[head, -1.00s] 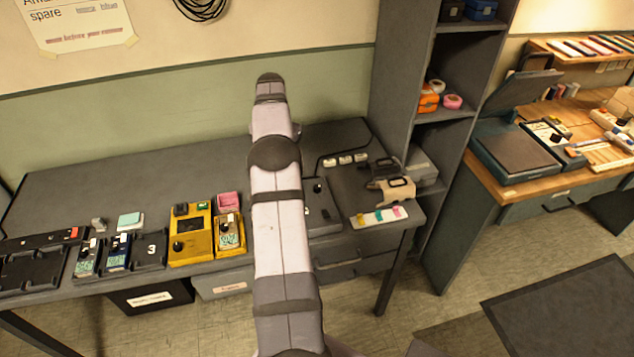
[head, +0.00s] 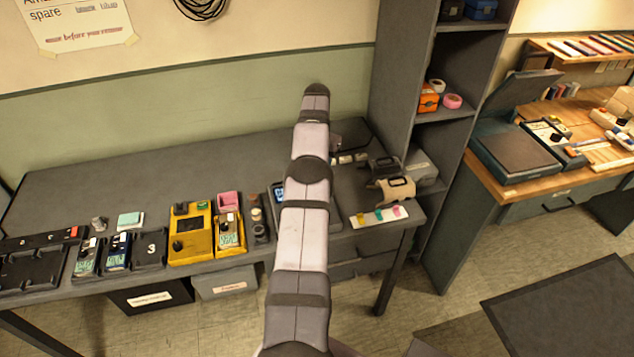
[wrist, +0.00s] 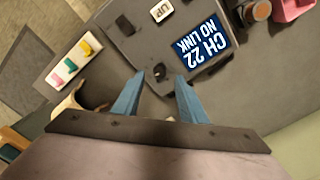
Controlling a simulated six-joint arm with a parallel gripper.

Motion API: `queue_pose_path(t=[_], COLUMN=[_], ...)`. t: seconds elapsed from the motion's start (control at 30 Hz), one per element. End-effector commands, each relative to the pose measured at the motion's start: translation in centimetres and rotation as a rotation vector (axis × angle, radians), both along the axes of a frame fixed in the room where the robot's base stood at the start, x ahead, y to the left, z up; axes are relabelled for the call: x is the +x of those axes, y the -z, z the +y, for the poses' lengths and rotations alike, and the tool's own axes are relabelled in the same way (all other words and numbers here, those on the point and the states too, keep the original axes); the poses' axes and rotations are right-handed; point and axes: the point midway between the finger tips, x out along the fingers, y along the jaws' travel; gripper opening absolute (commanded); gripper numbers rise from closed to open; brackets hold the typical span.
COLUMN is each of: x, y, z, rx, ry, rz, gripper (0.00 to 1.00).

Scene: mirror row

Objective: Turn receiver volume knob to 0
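The receiver is a grey box with a blue screen (wrist: 204,48) reading "CH 22 NO LINK", seen upside down in the wrist view. It carries a white "UP" button (wrist: 161,11), a dark raised control (wrist: 125,25) and a small dark round knob (wrist: 159,72) near one edge. My gripper (wrist: 160,79) is open, its two blue fingers apart, with the small knob showing between and just beyond the tips. I cannot tell the height gap or read the knob's setting. In the head view my arm hides much of the receiver; its screen (head: 279,192) shows left of the arm.
A strip with coloured tabs (wrist: 72,62) and a beige item (wrist: 68,105) lie beside the receiver. Yellow devices (head: 191,235) and a dark cylinder stand (head: 258,222) are to its left on the bench. A grey shelf (head: 400,100) rises at right.

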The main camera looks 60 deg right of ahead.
Motion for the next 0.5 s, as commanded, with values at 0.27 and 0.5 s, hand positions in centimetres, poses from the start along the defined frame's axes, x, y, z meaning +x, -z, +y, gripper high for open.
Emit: queue_pose_path(t=[0.27, 0.5], x=[0.0, 0.0], y=[3.2, 4.3], z=[0.1, 0.1], rx=[0.003, 0.001], ry=[-0.001, -0.001], rz=[0.002, 0.001], gripper=[0.39, 0.39])
